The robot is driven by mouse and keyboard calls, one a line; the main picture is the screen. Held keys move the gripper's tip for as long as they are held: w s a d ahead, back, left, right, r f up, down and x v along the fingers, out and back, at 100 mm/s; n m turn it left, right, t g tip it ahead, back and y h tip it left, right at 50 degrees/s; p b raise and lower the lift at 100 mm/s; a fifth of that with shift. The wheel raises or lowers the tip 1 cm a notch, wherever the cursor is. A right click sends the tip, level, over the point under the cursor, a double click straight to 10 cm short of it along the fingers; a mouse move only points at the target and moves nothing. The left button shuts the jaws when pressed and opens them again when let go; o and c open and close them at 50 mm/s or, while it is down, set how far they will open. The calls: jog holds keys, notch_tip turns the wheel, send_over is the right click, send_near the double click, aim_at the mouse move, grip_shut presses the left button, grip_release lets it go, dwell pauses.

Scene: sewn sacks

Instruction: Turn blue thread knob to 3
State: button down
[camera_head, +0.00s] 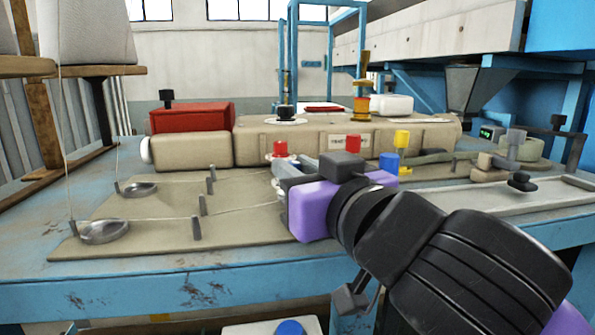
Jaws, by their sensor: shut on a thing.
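A blue block-shaped knob (388,162) shows just above the right part of my gripper's purple body, below a yellow knob (402,139). Its lower part is hidden, and I cannot read any dial or number at it. My gripper (281,172) reaches over the beige machine bed from the lower right, its grey fingers pointing up and left. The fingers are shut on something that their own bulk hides. A red knob (280,148) on a white disc stands right at the fingertips; I cannot tell whether they touch it.
Another red knob (353,144) stands behind my gripper. The long beige machine housing (310,140) runs across the back, with a red box (190,117) at its left. Two metal dishes (105,232) with threads and several small posts are on the left bed. The blue table (150,284) has a bare front edge.

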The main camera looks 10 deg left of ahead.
jog(key=m+h, duration=0.1)
jog(key=m+t+h, duration=0.1)
jog(key=shift+s+a+f+h+b, duration=0.15)
jog(key=shift+a+f+h+b, duration=0.05)
jog(key=shift+a+h+b, duration=0.2)
jog(key=m+t+h, duration=0.1)
jog(key=m+h, duration=0.1)
jog(key=h, duration=0.1)
jog(key=shift+h, duration=0.3)
jog(key=shift+a+r+m+h+b, duration=0.1)
jog(key=shift+m+h+b, duration=0.2)
jog(key=shift+m+h, duration=1.1)
jog(key=shift+a+r+m+h+b, duration=0.1)
jog(key=shift+m+h+b, duration=0.2)
jog(key=shift+m+h, duration=1.1)
jog(key=shift+n+h, duration=0.3)
jog(key=shift+h, duration=0.5)
jog(key=c, duration=1.2)
grip_release()
jog(key=shift+c, duration=0.2)
